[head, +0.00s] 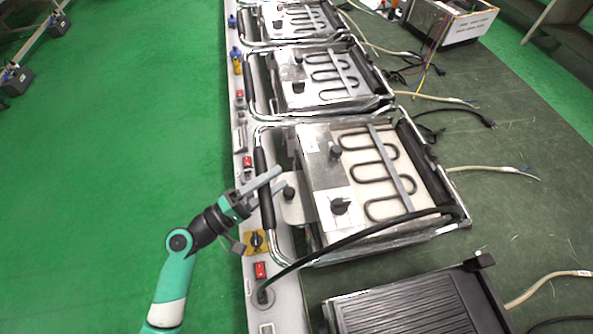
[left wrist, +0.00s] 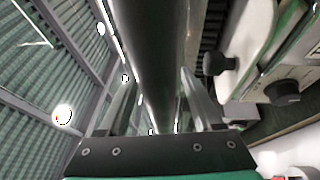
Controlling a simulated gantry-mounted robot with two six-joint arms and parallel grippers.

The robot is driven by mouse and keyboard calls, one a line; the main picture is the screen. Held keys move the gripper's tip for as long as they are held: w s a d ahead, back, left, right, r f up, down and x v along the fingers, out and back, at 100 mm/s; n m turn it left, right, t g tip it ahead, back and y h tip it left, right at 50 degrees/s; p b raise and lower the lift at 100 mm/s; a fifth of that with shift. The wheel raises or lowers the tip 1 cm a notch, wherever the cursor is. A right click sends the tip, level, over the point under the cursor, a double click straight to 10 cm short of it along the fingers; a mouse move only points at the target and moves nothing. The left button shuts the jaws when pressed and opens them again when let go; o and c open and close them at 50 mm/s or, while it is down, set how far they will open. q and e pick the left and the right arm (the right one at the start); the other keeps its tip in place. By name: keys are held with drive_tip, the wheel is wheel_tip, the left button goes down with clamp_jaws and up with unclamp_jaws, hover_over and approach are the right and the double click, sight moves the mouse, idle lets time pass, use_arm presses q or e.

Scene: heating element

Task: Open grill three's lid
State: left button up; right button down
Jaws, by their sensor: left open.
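The grill at my left gripper (head: 280,177) has a chrome tube frame with a black handle (head: 264,187) along its left side. Its body (head: 325,187) bears black knobs and an exposed, looped heating element (head: 376,173). I cannot read a number on it. My left gripper is open, its fingers at the handle. In the left wrist view, the thick dark handle bar (left wrist: 155,40) runs between the two spread fingers, and I see gaps beside it. Part of the handle is hidden behind the fingers in the head view. My right gripper is not in view.
Two similar grills (head: 322,78) (head: 298,20) stand farther back in the row. A dark ribbed plate (head: 415,305) is close at the front. A black cable (head: 350,238) arches over the grill's front side. Loose cable ends lie on the table at right. Green floor (head: 120,130) is clear at left.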

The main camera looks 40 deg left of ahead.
use_arm(q)
drive_tip(key=shift+w+d, duration=0.15)
drive_tip(key=shift+w, duration=0.25)
drive_tip(key=shift+s, duration=0.1)
drive_tip(key=shift+c, duration=0.9)
clamp_jaws()
drive_tip(key=shift+r, duration=0.1)
